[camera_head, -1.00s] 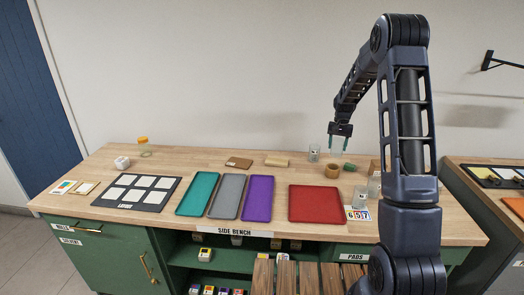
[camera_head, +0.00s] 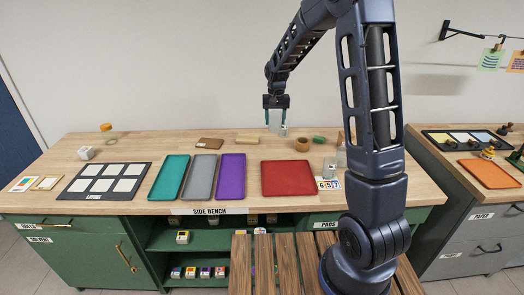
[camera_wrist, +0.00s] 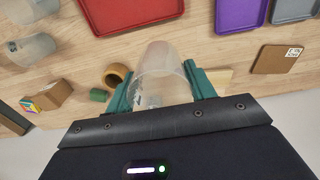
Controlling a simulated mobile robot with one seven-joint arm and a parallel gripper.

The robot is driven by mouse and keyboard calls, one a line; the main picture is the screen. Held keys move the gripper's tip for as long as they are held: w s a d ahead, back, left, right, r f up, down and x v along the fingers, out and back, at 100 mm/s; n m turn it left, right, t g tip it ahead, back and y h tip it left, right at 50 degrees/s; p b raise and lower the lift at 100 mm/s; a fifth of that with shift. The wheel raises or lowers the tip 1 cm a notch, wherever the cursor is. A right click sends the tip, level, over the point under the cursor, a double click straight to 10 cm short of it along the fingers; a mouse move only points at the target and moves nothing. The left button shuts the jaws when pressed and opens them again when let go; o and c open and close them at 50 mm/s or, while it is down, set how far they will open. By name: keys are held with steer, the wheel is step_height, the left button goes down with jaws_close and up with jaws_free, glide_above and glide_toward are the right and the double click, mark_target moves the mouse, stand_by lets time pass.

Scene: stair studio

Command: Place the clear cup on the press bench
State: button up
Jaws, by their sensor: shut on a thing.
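My gripper (camera_head: 276,110) is shut on a clear cup (camera_head: 275,124), which it holds upright over the back of the side bench (camera_head: 120,143). In the wrist view the cup (camera_wrist: 162,72) sits between the green fingers of my gripper (camera_wrist: 164,84). The head view does not clearly show whether the cup's base is off the wood. A second bench (camera_head: 425,157), with a drawer labelled "PAPER", stands at the right across a gap. No label reading "press" is legible on it.
Near the cup are a tan ring (camera_wrist: 117,75), a small green piece (camera_wrist: 98,95) and a brown block (camera_wrist: 268,59). Other clear vessels (camera_wrist: 33,48) stand close by. A red tray (camera_head: 289,178) lies in front. The right bench holds an orange tray (camera_head: 490,173) and a dark tray.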

mark_target(275, 124)
step_height(275, 124, down, 15)
steer(key=shift+f, duration=0.1)
stand_by(0.5)
steer(key=shift+f, duration=0.1)
steer(key=o, duration=1)
step_height(275, 124, up, 12)
steer(key=shift+d+r, duration=0.1)
steer(key=shift+r, duration=0.1)
